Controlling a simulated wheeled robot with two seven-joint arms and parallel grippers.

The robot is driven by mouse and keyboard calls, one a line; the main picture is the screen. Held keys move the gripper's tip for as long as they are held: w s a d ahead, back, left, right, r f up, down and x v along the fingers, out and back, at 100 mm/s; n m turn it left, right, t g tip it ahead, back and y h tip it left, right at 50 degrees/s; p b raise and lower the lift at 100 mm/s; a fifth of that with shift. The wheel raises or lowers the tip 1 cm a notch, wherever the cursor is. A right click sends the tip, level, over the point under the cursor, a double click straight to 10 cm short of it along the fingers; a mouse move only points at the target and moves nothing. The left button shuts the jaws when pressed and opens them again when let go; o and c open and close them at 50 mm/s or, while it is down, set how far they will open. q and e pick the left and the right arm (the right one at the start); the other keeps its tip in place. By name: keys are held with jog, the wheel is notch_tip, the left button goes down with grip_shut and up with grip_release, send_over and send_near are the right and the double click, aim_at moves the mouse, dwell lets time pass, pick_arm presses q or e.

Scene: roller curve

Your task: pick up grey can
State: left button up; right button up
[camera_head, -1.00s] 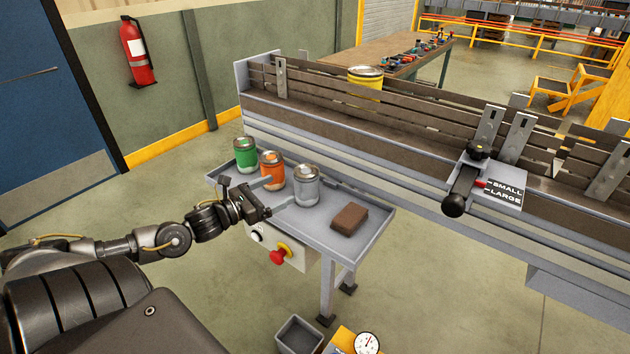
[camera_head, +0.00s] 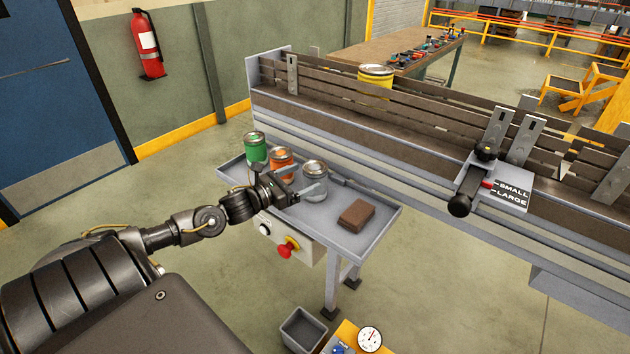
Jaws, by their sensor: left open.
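The grey can (camera_head: 316,170) stands upright on the grey tray table (camera_head: 373,238), the rightmost of three cans there. My left gripper (camera_head: 296,179) is open at the can's left side. One pale finger crosses in front of the can's lower part; the other finger is hard to make out near the orange can. I cannot tell whether the fingers touch the grey can. My right gripper is not in view.
The orange can (camera_head: 281,160) and green can (camera_head: 255,148) stand close on the left. A brown block (camera_head: 356,214) lies to the right on the tray. The conveyor (camera_head: 400,138) runs behind, carrying a yellow can (camera_head: 375,82). A red stop button (camera_head: 288,248) sits below the tray.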

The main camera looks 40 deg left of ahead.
aim_at(314, 173)
pick_arm(q)
jog(key=p+x, duration=0.1)
jog(key=x, duration=0.2)
jog(key=shift+w+d+r+p, duration=0.15)
jog(key=shift+w+r+p, duration=0.05)
jog(key=shift+w+p, duration=0.2)
jog(key=shift+w+d+f, duration=0.15)
jog(key=shift+w+f, duration=0.05)
jog(key=shift+w, duration=0.2)
jog(key=c, duration=1.1)
jog(key=shift+r, duration=0.1)
jog(key=shift+c, duration=0.2)
